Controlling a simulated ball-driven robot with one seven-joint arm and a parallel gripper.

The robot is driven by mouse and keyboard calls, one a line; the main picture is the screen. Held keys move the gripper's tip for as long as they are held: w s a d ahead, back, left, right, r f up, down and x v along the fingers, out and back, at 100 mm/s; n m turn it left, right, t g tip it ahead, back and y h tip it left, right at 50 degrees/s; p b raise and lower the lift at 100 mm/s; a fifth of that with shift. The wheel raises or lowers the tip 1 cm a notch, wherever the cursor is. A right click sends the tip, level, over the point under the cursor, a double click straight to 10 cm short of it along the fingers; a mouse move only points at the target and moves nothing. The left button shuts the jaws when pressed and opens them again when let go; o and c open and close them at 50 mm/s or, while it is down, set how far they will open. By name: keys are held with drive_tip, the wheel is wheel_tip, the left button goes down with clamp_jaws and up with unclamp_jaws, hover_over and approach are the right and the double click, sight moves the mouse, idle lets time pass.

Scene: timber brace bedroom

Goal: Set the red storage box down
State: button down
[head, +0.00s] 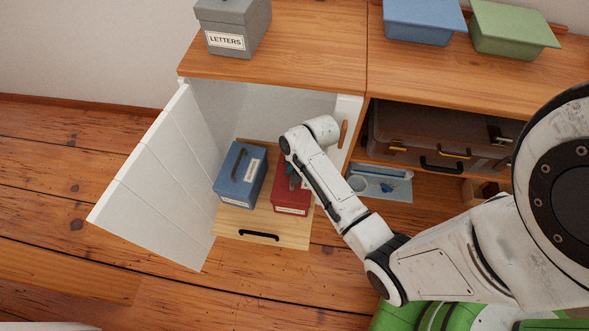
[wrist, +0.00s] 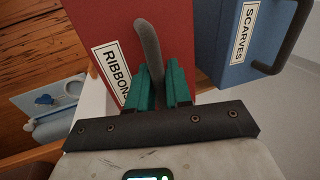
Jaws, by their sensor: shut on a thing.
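The red storage box (head: 289,198), labelled RIBBONS, is on or just above the wooden pull-out tray (head: 239,222) of the open cabinet, at the tray's right side; whether its base touches the tray I cannot tell. It fills the upper left of the wrist view (wrist: 105,18). My gripper (head: 291,176) is over the box, partly hidden by my arm. In the wrist view its teal fingers (wrist: 161,75) are shut on the box's grey handle (wrist: 148,45).
A blue box (head: 235,187) labelled SCARVES stands left of the red box on the tray. The white door (head: 155,180) is swung open at left. A brown suitcase (head: 430,135) and light-blue tray (head: 378,187) fill the right bay. A grey LETTERS box (head: 245,20) stands on top.

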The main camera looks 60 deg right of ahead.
drive_tip(key=c, duration=1.5)
unclamp_jaws()
drive_tip(key=shift+f, duration=0.1)
drive_tip(key=o, duration=0.5)
drive_tip(key=shift+c, duration=0.2)
drive_tip(key=p+v, duration=0.4)
drive_tip(key=v, duration=0.8)
drive_tip(key=s+a+r+n+g, duration=0.1)
drive_tip(key=s+a+r+n, duration=0.1)
drive_tip(key=s+a+n, duration=0.3)
drive_tip(key=s+a+r+n+g+h, duration=0.1)
drive_tip(key=s+a+n, duration=0.3)
drive_tip(key=a+n, duration=0.4)
drive_tip(key=shift+s+r+n, duration=0.3)
drive_tip(key=shift+s+r, duration=0.1)
drive_tip(key=shift+r, duration=0.45)
drive_tip(key=shift+a, duration=0.1)
